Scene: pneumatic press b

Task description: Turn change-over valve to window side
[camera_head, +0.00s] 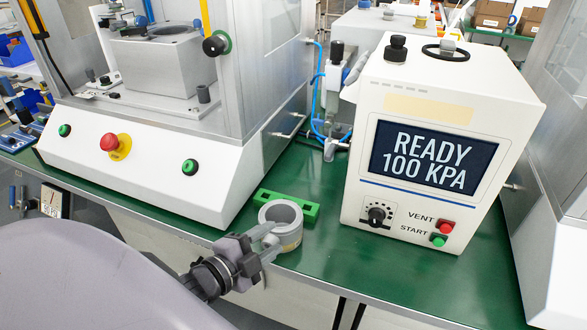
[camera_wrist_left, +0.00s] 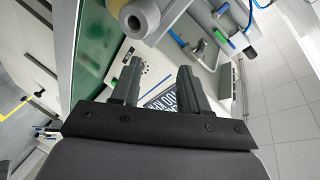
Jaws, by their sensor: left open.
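No part is clearly labelled as the change-over valve. A fitting with a black top and blue tubes (camera_head: 336,60) stands between the press and the white control box and may be it, but I cannot tell. The white control box (camera_head: 355,165) has a black pointer knob (camera_head: 377,215) low on its front. My left gripper (camera_head: 272,243) is at the table's front edge, by the grey ring-shaped part (camera_head: 288,236). In the left wrist view my left gripper (camera_wrist_left: 158,84) has its fingers apart with nothing held between them. My right gripper is not in view.
The display (camera_head: 432,160) reads READY 100 KPA. Red VENT (camera_head: 446,226) and green START (camera_head: 438,240) buttons sit below it. The press housing (camera_head: 150,165) has a red stop button (camera_head: 109,142). A green block (camera_head: 296,204) lies behind the ring.

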